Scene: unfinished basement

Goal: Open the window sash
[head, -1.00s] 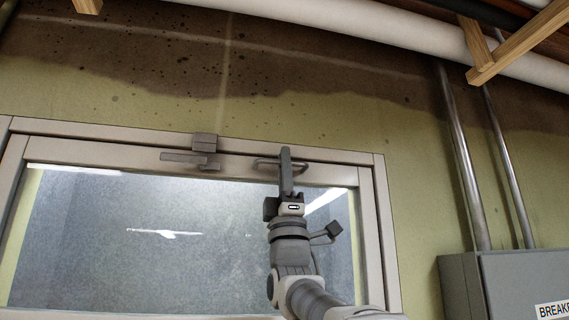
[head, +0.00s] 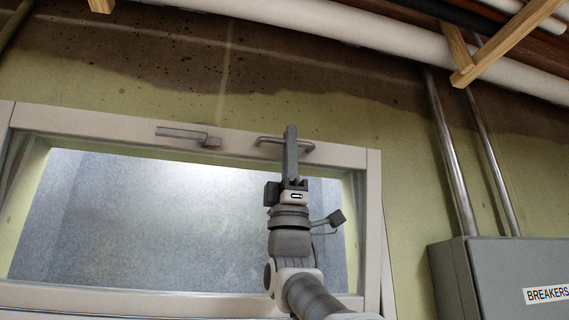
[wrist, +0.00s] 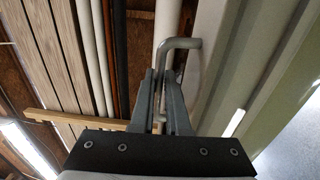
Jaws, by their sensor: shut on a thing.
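The window sash (head: 90,122) is a pale framed pane in the head view. Its top edge leans out from the wall toward me, so it stands partly open. A grey bar handle (head: 262,140) is on its top rail, right of the middle; it also shows in the wrist view (wrist: 186,43). My gripper (head: 290,137) is shut on this handle, with fingers on both sides of the bar. In the wrist view my gripper (wrist: 161,78) hides part of the handle. A grey latch lever (head: 183,135) sits on the top rail left of the handle, lying sideways.
A grey breaker box (head: 500,270) with metal conduits (head: 447,150) is on the wall right of the window. White pipes (head: 330,28) and wooden beams (head: 510,42) run overhead. The wall above the window is stained but free of objects.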

